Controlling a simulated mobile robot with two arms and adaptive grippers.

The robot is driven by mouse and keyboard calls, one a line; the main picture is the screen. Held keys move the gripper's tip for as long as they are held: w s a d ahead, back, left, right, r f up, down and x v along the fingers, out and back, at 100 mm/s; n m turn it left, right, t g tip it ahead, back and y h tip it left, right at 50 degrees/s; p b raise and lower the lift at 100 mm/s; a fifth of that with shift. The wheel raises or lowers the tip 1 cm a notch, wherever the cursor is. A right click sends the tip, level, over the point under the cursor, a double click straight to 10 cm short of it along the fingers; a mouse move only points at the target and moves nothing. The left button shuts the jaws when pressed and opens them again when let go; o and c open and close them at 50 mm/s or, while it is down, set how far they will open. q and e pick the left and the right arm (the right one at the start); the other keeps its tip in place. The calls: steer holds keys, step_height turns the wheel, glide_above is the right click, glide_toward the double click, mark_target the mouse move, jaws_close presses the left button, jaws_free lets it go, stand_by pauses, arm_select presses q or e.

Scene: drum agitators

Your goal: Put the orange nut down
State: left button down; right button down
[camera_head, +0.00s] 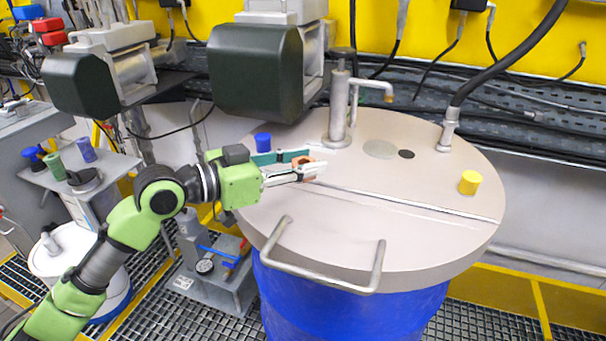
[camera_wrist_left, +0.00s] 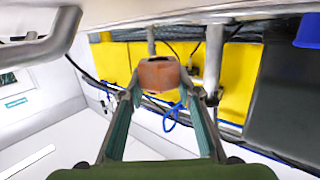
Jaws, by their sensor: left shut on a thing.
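My left gripper (camera_head: 306,166) reaches in from the left over the lid of the blue drum. It is shut on the orange nut (camera_head: 302,161), which shows between its fingertips. In the left wrist view the nut (camera_wrist_left: 158,73) is a brown-orange block with a hole, held at the tips of the fingers (camera_wrist_left: 160,92). The nut is close to the beige lid (camera_head: 400,190); I cannot tell whether it touches. Part of the nut is hidden by the fingers. My right gripper is not in view.
A blue cap (camera_head: 263,141) stands on the lid near my gripper, and a yellow cap (camera_head: 469,182) at its right. A metal pipe fitting (camera_head: 339,105) stands behind the nut. A bent handle (camera_head: 320,268) is at the front. The lid's middle is mostly clear.

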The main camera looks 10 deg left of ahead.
mark_target(302, 192)
arm_select(q)
steer(key=shift+w+f, duration=0.45)
steer(key=shift+f, duration=0.05)
steer(key=f, duration=0.1)
steer(key=f+p, duration=0.1)
steer(key=f, duration=0.1)
steer(key=shift+w+a, duration=0.15)
steer(key=shift+w, duration=0.1)
steer(key=shift+f, duration=0.45)
steer(key=c, duration=1.5)
jaws_free()
steer(key=shift+s, duration=0.1)
